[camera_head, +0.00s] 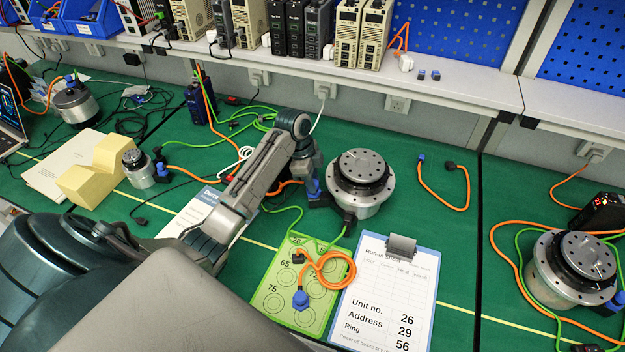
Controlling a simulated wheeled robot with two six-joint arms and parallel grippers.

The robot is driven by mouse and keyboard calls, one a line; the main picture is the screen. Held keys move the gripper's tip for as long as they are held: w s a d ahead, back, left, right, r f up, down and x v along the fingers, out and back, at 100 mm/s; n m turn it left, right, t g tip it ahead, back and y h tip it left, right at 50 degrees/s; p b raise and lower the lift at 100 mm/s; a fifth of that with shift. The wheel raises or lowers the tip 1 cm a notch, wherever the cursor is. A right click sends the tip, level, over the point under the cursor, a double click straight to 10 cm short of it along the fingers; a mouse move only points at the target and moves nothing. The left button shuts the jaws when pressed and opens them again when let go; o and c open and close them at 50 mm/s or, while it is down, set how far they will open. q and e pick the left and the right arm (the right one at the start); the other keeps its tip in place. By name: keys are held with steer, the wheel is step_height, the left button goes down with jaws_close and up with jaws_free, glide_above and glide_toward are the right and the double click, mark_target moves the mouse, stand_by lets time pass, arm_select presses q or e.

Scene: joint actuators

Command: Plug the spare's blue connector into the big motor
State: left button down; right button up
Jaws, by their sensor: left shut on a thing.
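The big motor (361,176), a silver round unit with a dark rim, stands on the green mat at the centre. My left gripper (313,178) is at its left side, shut on a blue connector (316,189) beside the motor's dark socket block. Whether this connector is seated or apart cannot be told. An orange cable shows just left of it, partly hidden by my arm. A loose orange cable with a blue connector (421,158) and a black end lies right of the motor. Another coiled orange cable with a blue connector (300,299) lies on the green card. My right gripper is not in view.
A clipboard (385,310) and the green card (272,300) lie in front of the motor. Another motor (575,268) with cables stands at the right. A small motor (138,167) and yellow blocks (88,186) are at the left. A shelf (450,88) with drives runs along the back.

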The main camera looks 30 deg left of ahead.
arm_select(q)
steer(key=shift+f, duration=0.35)
stand_by(0.6)
steer(key=shift+f+p, duration=0.15)
steer(key=shift+p, duration=0.25)
steer(key=c, duration=1.1)
jaws_free()
steer(key=p+v, duration=0.2)
steer(key=d+p+v, duration=0.1)
steer(key=p+v, duration=0.1)
steer(key=p, duration=0.1)
steer(key=p+v, duration=0.2)
steer(key=shift+w+d+r+p, duration=0.2)
steer(key=shift+r+p, duration=0.1)
steer(key=shift+r, duration=0.3)
steer(key=shift+a, duration=0.1)
steer(key=shift+f, duration=0.1)
